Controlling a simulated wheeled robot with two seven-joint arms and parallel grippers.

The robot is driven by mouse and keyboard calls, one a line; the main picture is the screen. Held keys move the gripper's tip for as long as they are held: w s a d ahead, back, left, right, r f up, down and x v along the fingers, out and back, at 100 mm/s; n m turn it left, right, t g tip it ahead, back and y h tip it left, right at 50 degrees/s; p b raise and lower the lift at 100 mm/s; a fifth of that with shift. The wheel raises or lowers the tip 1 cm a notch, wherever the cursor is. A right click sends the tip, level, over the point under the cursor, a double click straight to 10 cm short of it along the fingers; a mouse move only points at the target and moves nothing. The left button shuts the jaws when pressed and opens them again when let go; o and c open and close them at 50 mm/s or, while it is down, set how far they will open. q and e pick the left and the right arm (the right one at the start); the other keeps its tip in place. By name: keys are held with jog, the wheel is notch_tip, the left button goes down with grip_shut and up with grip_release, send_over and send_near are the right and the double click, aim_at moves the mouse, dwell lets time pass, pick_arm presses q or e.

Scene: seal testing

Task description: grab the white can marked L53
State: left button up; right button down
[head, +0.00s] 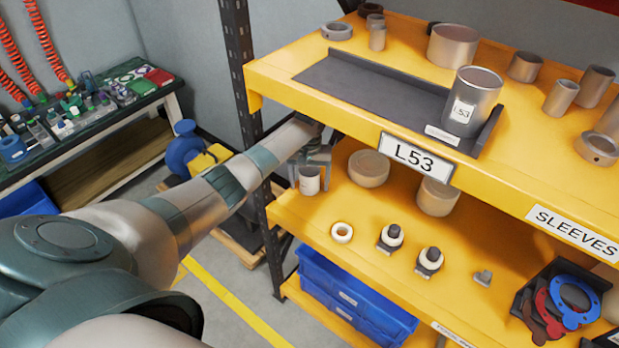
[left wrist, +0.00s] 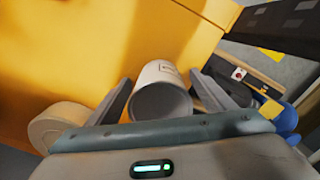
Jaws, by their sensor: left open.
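A small white can (head: 309,181) stands at the left end of the lower yellow shelf; its mark is too small to read. In the left wrist view the white can (left wrist: 161,92) lies between the fingers, with a small label on its side. My left gripper (head: 315,163) is open, with one finger on each side of the can and no clear grip on it. A larger grey metal can (head: 472,99) with a label ending in 53 stands in the dark tray on the upper shelf. My right gripper is not in view.
The dark tray (head: 370,86) sits above an L53 sign (head: 415,160). A tan round block (head: 369,168) stands on the lower shelf right of my left gripper. A dark rack post (head: 240,70) rises at the left. Grey sleeves crowd the upper shelf's right.

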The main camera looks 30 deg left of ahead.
aim_at(310, 170)
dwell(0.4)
pick_arm(q)
jog(key=c, duration=1.3)
jog(key=shift+c, duration=0.3)
jog(key=shift+w+r, duration=0.1)
jog(key=shift+r, duration=0.4)
notch_tip(310, 170, up, 3)
jog(key=shift+d+r+b, duration=0.1)
jog(key=shift+b, duration=0.7)
jog(key=s+d+r+b, duration=0.1)
jog(key=s+d+r, duration=0.4)
jog(key=d, duration=0.5)
jog(key=shift+s+d+r+b, duration=0.15)
jog(key=shift+r+b, duration=0.15)
jog(key=shift+r, duration=0.65)
